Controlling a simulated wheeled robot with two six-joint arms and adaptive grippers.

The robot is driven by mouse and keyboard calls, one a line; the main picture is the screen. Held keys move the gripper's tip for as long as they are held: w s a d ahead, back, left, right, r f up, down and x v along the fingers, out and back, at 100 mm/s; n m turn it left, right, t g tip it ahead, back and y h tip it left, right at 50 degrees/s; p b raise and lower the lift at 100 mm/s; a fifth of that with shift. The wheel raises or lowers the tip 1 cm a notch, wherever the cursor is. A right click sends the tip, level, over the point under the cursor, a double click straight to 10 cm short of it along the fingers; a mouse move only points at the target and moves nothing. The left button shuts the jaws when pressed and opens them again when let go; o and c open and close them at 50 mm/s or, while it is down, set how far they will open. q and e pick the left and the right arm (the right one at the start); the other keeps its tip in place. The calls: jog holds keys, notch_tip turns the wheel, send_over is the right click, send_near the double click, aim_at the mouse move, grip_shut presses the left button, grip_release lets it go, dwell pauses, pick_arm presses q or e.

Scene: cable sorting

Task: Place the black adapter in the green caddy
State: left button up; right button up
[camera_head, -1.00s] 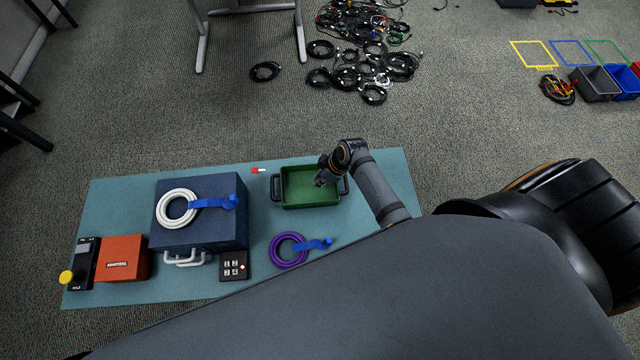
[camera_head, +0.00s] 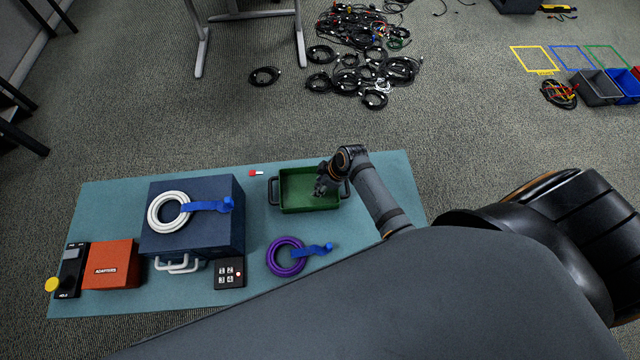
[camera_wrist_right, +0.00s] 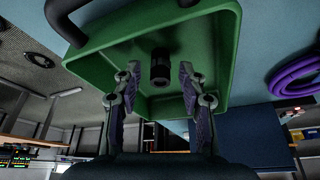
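The green caddy (camera_head: 296,206) sits on the teal mat, with dark handles at its two ends. My right gripper (camera_head: 321,188) is over the right part of the caddy. In the right wrist view, the black adapter (camera_wrist_right: 160,68), a short dark cylinder, shows against the inside of the green caddy (camera_wrist_right: 205,45). My right gripper (camera_wrist_right: 160,78) is open there, with a finger on each side of the adapter and a gap to both. Whether the adapter touches the caddy floor is hard to tell. My left gripper is not in view.
Left of the caddy stand a blue box (camera_head: 222,228) with a white cable coil (camera_head: 154,218) on top, and an orange adapters box (camera_head: 112,277). A purple coil (camera_head: 273,262) and a black keypad (camera_head: 229,283) lie in front. A small red-and-white item (camera_head: 256,173) lies behind.

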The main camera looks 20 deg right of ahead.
jog(key=v, duration=1.2)
jog(key=shift+r, duration=0.15)
